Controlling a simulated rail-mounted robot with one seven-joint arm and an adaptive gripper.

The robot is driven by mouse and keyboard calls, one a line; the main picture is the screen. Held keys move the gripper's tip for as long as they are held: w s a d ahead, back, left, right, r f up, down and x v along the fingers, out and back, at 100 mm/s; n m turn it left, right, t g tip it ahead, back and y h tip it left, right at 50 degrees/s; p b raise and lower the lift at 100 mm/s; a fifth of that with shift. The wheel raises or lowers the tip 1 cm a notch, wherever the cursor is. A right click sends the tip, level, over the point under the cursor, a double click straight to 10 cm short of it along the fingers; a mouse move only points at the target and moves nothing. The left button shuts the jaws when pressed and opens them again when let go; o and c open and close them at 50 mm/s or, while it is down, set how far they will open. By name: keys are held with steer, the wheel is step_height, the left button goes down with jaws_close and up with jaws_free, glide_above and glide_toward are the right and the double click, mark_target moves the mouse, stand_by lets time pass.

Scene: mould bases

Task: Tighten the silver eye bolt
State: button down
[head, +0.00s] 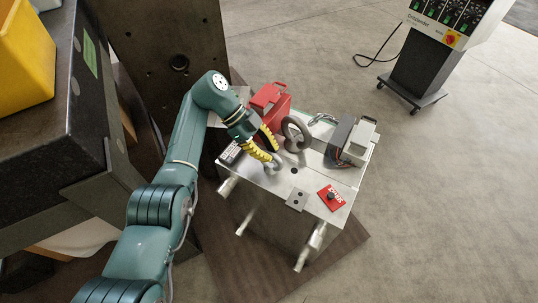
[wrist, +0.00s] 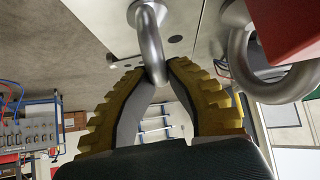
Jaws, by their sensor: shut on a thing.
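My gripper (head: 269,153), with yellow ribbed fingers, reaches down from the left to the metal mould base (head: 265,178). It is shut on the silver eye bolt (head: 277,166), which stands on the top face near the left part. In the wrist view my gripper's fingertips (wrist: 157,72) close on either side of the ring of this silver eye bolt (wrist: 151,42). Part of the ring is hidden between the fingers. A larger, darker grey eye bolt (head: 296,131) stands just behind it; a second ring (wrist: 240,60) shows at the right of the wrist view.
A red case (head: 268,97) stands close behind my gripper. A red tag (head: 331,198) lies at the front right. A controller cart (head: 430,65) stands apart on open floor.

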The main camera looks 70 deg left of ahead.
steer(key=c, duration=1)
jaws_free()
steer(key=shift+f, duration=0.1)
steer(key=shift+c, duration=0.2)
